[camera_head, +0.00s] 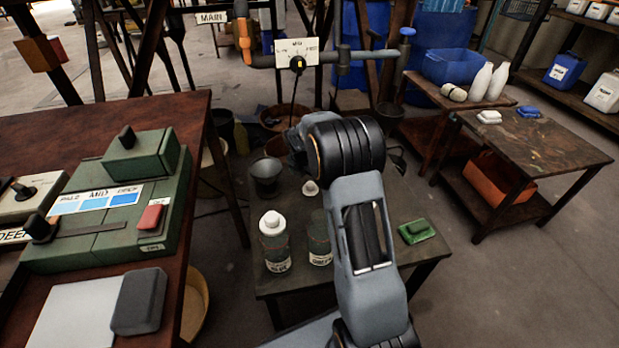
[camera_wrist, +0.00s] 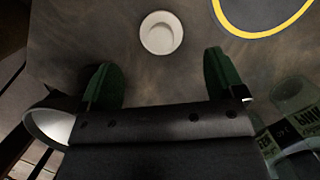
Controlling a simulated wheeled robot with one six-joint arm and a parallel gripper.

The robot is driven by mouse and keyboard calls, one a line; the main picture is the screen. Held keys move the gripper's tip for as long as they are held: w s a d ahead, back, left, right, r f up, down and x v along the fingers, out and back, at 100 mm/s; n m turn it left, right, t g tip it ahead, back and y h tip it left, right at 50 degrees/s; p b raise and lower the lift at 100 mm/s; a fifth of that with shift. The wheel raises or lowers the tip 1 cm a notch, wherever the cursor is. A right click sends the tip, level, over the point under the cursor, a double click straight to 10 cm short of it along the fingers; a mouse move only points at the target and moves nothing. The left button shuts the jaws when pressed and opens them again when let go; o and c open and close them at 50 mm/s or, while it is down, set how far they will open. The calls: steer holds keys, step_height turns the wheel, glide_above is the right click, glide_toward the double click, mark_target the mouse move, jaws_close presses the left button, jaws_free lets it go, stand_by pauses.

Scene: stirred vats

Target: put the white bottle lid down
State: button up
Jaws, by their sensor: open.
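The white bottle lid (camera_wrist: 161,33) lies on the dark table top (camera_wrist: 110,35) in the wrist view, beyond my fingertips and about midway between them. It also shows in the head view (camera_head: 310,188) as a small white disc left of my arm. My gripper (camera_wrist: 163,75) is open, with its two green fingers apart and nothing between them. In the head view my arm hides the gripper. A green bottle with a white cap (camera_head: 273,240) stands on the table, and a second green bottle (camera_head: 320,238) stands beside it, its top dark and unclear.
A dark grey bucket (camera_head: 265,178) stands at the table's back left. A green block (camera_head: 416,231) lies to the right of my arm. A yellow ring (camera_wrist: 262,30) marks the table near the lid. A pipe with a valve (camera_head: 297,62) crosses behind.

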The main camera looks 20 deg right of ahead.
steer(key=shift+p+v, duration=0.8)
steer(key=shift+v, duration=1.95)
